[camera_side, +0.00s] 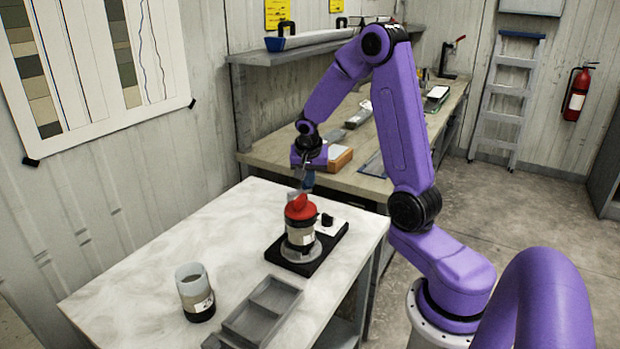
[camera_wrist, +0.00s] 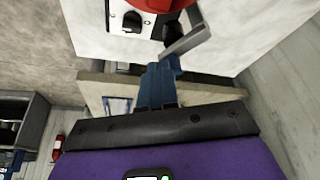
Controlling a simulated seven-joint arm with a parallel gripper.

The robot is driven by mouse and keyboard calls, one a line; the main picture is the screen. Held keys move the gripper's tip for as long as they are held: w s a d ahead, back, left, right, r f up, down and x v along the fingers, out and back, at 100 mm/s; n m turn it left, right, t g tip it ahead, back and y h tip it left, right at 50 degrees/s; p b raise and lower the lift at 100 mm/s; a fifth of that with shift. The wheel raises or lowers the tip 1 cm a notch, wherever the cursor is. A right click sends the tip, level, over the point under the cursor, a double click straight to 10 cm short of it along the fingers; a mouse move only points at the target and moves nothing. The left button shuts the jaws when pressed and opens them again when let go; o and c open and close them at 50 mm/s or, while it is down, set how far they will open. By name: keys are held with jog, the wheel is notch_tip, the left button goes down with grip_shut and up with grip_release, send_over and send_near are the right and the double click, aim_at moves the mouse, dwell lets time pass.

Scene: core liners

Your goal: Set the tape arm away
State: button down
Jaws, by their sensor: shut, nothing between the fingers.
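The core liner (camera_side: 301,233) stands upright on a black base (camera_side: 330,246) on the white bench, with a red cap (camera_side: 299,208) on top. The cap also shows at the top of the wrist view (camera_wrist: 155,4). A grey bar, apparently the tape arm (camera_wrist: 187,42), slants beside the red cap in the wrist view. It is small in the side view, where my gripper and the cap crowd it. My gripper (camera_side: 307,184) is shut and empty, pointing down just above the cap. Its blue fingers (camera_wrist: 160,68) end close to the grey bar; I cannot tell whether they touch.
A grey tray (camera_side: 240,331) and an open clear liner cup (camera_side: 195,292) stand at the front of the bench. A black knob (camera_side: 327,220) sits beside the liner. The bench's left part is clear. A wooden counter (camera_side: 270,153) runs behind.

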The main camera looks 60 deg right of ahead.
jog(key=shift+r, duration=0.1)
jog(key=s+d+v, duration=0.1)
jog(key=v, duration=0.8)
jog(key=shift+s+r, duration=0.35)
jog(key=shift+r, duration=0.05)
jog(key=s+a+f+n+y, duration=0.1)
jog(key=s+a+n+y, duration=0.15)
jog(key=a+n, duration=0.5)
jog(key=s+a+f+n+y, duration=0.1)
jog(key=s+a+n, duration=0.25)
jog(key=a, duration=0.65)
jog(key=s+a+f+n+g, duration=0.1)
jog(key=s+a+n, duration=0.3)
jog(key=s+n, duration=0.3)
jog(key=s+a+f+n, duration=0.1)
jog(key=s+a+n, duration=0.3)
jog(key=s+n, duration=0.3)
jog(key=s+y, duration=0.1)
jog(key=s, duration=0.2)
jog(key=shift+a+g, duration=0.15)
jog(key=shift+g, duration=0.25)
